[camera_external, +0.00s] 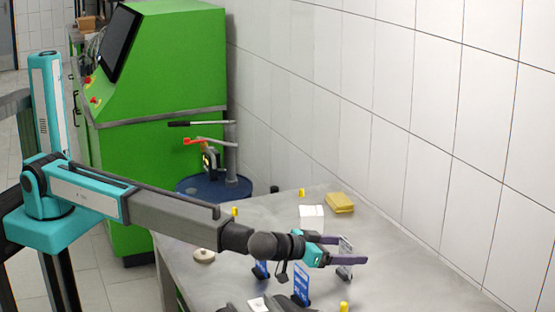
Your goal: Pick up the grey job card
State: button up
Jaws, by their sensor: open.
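The grey job card (347,244) appears to stand upright in a small holder on the metal table, in the lower middle of the external view. My gripper (352,250) is open, with its two dark fingers reaching right, one on the far side and one on the near side of the card. The card shows between the fingers, and its lower part (344,273) shows below the near finger. I cannot tell whether either finger touches it. Two blue cards stand close by, one (301,285) below my gripper and one (261,269) to its left, partly hidden by my wrist.
The table (410,285) is clear to the right, up to the tiled wall. Small yellow pieces (344,307) and a beige disc (204,256) are around. A green cabinet (170,60) and blue drum (205,190) stand behind.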

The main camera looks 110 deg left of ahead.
aim_at(343, 270)
jog(key=c, duration=1.2)
jog(key=shift+o, duration=0.2)
jog(key=shift+r, duration=0.1)
jog(key=shift+r+b, duration=0.8)
jog(key=shift+r, duration=0.6)
jog(key=s+d+r+b, duration=0.1)
jog(key=s+b, duration=0.3)
jog(key=s, duration=1.2)
jog(key=shift+r, duration=0.5)
jog(key=shift+d, duration=0.1)
